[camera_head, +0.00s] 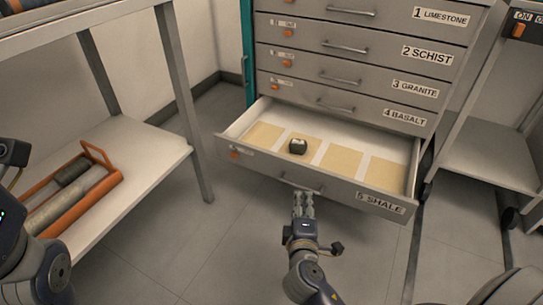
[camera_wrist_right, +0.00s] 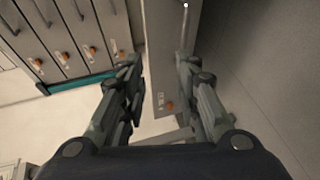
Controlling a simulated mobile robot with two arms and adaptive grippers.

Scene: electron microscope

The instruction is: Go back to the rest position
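A small dark block (camera_head: 298,146) with a light top sits in the drawer on one of several tan pads. At the left edge of the head view my left arm shows in part, but its gripper is not visible.
The grey cabinet (camera_head: 345,62) has shut drawers labelled limestone, schist, granite and basalt. A white shelf (camera_head: 150,165) at left carries an orange tray (camera_head: 104,184) with cylinders. Another shelf unit (camera_head: 500,155) stands at right. The floor (camera_head: 215,240) in front is clear.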

